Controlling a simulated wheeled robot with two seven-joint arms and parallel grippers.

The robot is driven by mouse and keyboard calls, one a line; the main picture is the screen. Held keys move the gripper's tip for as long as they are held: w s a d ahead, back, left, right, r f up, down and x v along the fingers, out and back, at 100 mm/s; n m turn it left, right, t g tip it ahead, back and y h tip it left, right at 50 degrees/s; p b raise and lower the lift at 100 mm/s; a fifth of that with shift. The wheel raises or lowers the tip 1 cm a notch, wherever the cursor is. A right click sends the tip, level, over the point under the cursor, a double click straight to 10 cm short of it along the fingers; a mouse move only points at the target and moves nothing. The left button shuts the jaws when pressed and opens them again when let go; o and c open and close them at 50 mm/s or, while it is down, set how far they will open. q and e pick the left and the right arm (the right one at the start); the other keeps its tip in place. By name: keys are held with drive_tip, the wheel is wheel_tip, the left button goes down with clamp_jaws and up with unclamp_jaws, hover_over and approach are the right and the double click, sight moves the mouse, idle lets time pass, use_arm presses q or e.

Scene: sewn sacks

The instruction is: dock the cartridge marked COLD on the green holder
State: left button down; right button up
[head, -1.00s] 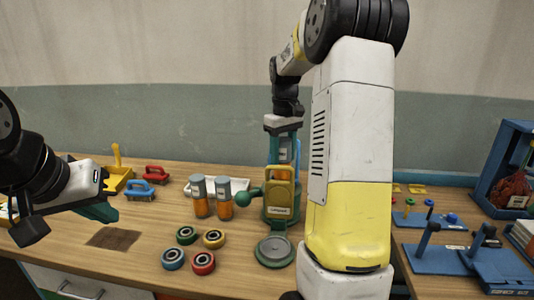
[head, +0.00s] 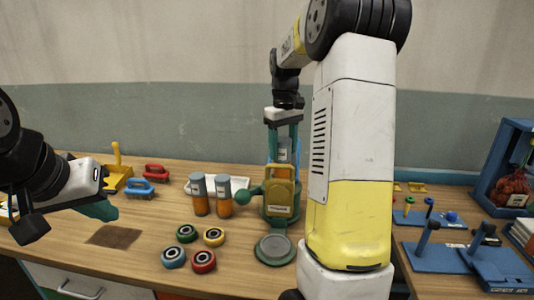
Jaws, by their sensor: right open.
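A green holder (head: 270,212) with a yellow front plate (head: 280,195) stands at mid-table, left of my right arm. A grey-blue capped cartridge (head: 283,154) with a pale label shows upright behind the top of the yellow plate; its lower part is hidden, so I cannot tell how it is seated. My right gripper (head: 284,148) points down with its teal fingers apart on either side of it. Two grey-and-orange cartridges (head: 200,195) (head: 224,196) stand upright to the left. Their markings are too small to read. My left gripper (head: 103,210) hangs at the left, its finger opening unclear.
Several coloured rings (head: 204,261) lie in front of the cartridges, beside a round grey-topped green base (head: 274,249). A white tray (head: 237,184) lies behind. A blue fixture (head: 440,258) and blue rack (head: 498,165) are at right. A dark mat (head: 114,237) is bare.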

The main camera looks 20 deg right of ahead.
drive_tip(key=shift+r, duration=4.45)
drive_tip(key=shift+s, duration=0.1)
drive_tip(key=s+a+f+m+t, duration=0.1)
drive_tip(key=s+a, duration=0.3)
drive_tip(key=s, duration=0.4)
drive_tip(key=s+a+f+m+t+y, duration=0.1)
drive_tip(key=s+a+f+t, duration=0.1)
drive_tip(key=s, duration=0.5)
drive_tip(key=s+a+f+m+t+y, duration=0.1)
drive_tip(key=s+a+t, duration=0.2)
drive_tip(key=s+a, duration=0.4)
drive_tip(key=shift+s+f, duration=0.3)
drive_tip(key=shift+s, duration=0.55)
drive_tip(key=shift+a, duration=0.1)
